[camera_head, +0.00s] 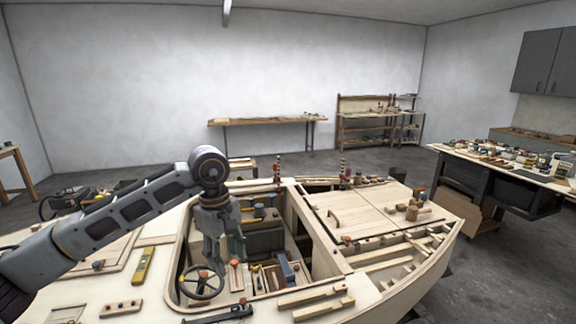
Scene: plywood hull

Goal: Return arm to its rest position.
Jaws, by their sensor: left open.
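My left arm comes in from the left, bends at a dark elbow-like joint above the hull, and points down. My left gripper (224,246) is open and hangs over the cockpit opening of the plywood hull (455,232). No object shows between its fingers. A steering wheel (201,283) is just below and left of the gripper. My right gripper is not in view.
Tools and wooden parts lie on the deck, including a yellow level (143,265) and a slotted block (121,308). A workbench (500,168) stands at right. Another bench (268,121) and a shelf stand at the back wall. Grey floor is free between.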

